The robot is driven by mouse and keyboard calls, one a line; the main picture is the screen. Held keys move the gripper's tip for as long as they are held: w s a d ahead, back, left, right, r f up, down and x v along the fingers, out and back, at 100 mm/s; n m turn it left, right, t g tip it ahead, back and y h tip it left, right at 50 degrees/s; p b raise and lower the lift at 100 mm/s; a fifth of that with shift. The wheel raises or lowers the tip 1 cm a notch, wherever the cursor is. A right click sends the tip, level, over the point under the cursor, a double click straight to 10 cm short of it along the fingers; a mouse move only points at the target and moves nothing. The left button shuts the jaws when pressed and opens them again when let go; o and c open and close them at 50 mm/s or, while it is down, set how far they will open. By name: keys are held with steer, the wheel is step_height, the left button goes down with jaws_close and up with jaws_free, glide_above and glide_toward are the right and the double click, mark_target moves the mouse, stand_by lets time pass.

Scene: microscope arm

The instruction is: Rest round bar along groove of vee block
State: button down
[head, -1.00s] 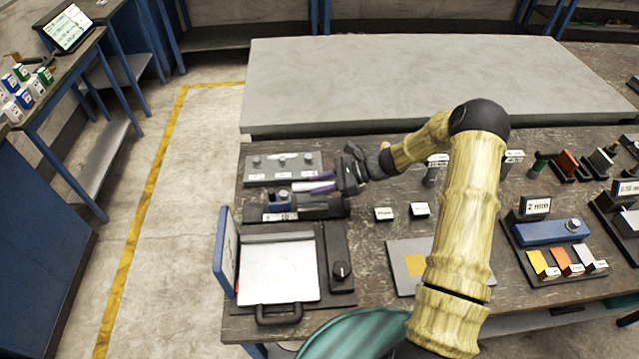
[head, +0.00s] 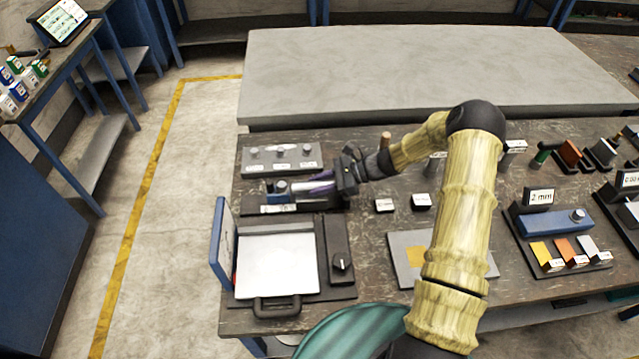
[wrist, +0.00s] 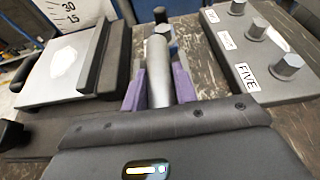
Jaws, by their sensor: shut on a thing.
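In the wrist view the grey round bar (wrist: 158,72) lies between the two purple fingers of my gripper (wrist: 159,88), which is shut on it. The bar points away from the wrist. In the head view my gripper (head: 320,182) reaches in from the right, low over a dark fixture (head: 278,209) with a blue part and a silver knob (head: 281,187), at the left of the bench. The vee block appears to be part of this fixture; its groove is hidden by the fingers and bar. I cannot tell whether the bar touches the groove.
A grey plate with several knobs (head: 262,167) stands just behind the fixture. In front is a white-topped panel (head: 276,266) with a handle and an upright blue lid (head: 222,245). Two small labelled blocks (head: 420,202) stand to the right. A large grey slab (head: 420,70) lies behind.

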steer(key=shift+r, duration=0.1)
steer(key=c, duration=1)
jaws_free()
steer(key=shift+d, duration=0.15)
steer(key=b+v, duration=0.2)
steer(key=v, duration=1.5)
